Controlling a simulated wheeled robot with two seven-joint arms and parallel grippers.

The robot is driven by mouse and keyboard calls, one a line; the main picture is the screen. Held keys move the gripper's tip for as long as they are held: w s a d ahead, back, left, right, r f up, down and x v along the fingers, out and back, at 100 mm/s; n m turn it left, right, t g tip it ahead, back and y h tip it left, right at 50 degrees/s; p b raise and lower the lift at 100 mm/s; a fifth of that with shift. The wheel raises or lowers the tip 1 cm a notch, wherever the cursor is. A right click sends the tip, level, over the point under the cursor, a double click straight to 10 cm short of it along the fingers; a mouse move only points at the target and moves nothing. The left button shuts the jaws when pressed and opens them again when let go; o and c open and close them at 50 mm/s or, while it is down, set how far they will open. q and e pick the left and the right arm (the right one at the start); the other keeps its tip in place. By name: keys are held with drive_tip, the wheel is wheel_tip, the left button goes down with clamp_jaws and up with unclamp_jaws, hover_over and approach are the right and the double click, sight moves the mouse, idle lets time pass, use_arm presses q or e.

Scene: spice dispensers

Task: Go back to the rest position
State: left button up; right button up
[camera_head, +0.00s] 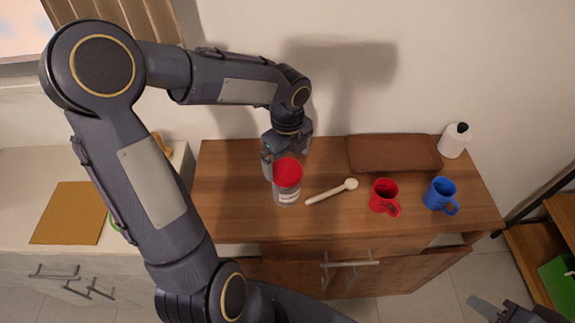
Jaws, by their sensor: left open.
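A clear jar with a red top (287,183) and a pale label stands upright on the wooden counter (235,215). My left gripper (287,160) points down at the back of the jar. Its jaws are open, with one finger beside the jar's left edge and the other near its upper right. I cannot tell whether either finger touches the jar. My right gripper (485,308) shows only partly at the bottom right, away from the counter, and its jaw opening is unclear.
A cream spoon (332,191), a red mug (384,196) and a blue mug (440,194) stand or lie right of the jar. Behind them are a brown board (393,153) and a white bottle (454,140). The counter's front left is clear.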

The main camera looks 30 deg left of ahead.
use_arm(q)
wheel_tip(320, 180, up, 4)
drive_tip(key=shift+f, duration=0.1)
drive_tip(key=shift+s+r+n, duration=0.3)
drive_tip(key=shift+r, duration=0.05)
drive_tip(key=s+d+r+n+t+h, duration=0.1)
drive_tip(key=s+d+n+t+h, duration=0.1)
drive_tip(key=s+n, duration=0.6)
drive_tip(key=s+d+r+n+t+h, duration=0.1)
drive_tip(key=s+d+r+n+t, duration=0.1)
drive_tip(key=s+n, duration=0.6)
drive_tip(key=n+t, duration=0.1)
drive_tip(key=n, duration=0.5)
drive_tip(key=shift+s+n+t+h, duration=0.2)
drive_tip(key=shift+n+t+h, duration=0.1)
drive_tip(key=shift+h, duration=0.1)
